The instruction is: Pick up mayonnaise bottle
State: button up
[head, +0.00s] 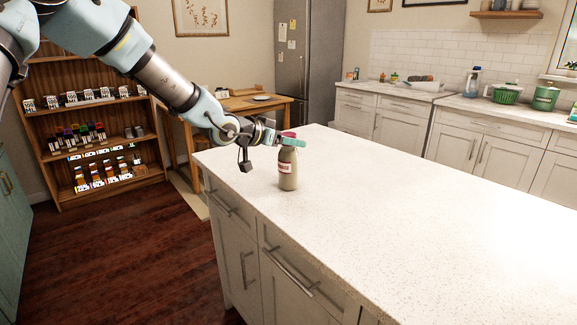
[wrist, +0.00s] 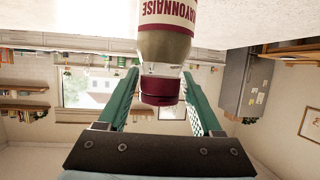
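The mayonnaise bottle (head: 288,172) stands upright on the white speckled countertop (head: 390,215), near its far left end. It has a cream body, a red and white label and a dark red cap. In the wrist view the bottle (wrist: 166,44) appears upside down, with the word MAYONNAISE on its label. My gripper (head: 291,141) is at the height of the cap, with green fingers. In the wrist view the fingers are open on both sides of the cap (wrist: 160,90), with a visible gap on each side.
The countertop around the bottle is clear. A wooden shelf (head: 92,115) with several rows of goods stands at the left. A small wooden table (head: 240,103) and a fridge (head: 308,62) are behind.

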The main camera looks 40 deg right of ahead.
grip_shut()
dwell(0.3)
dwell(0.3)
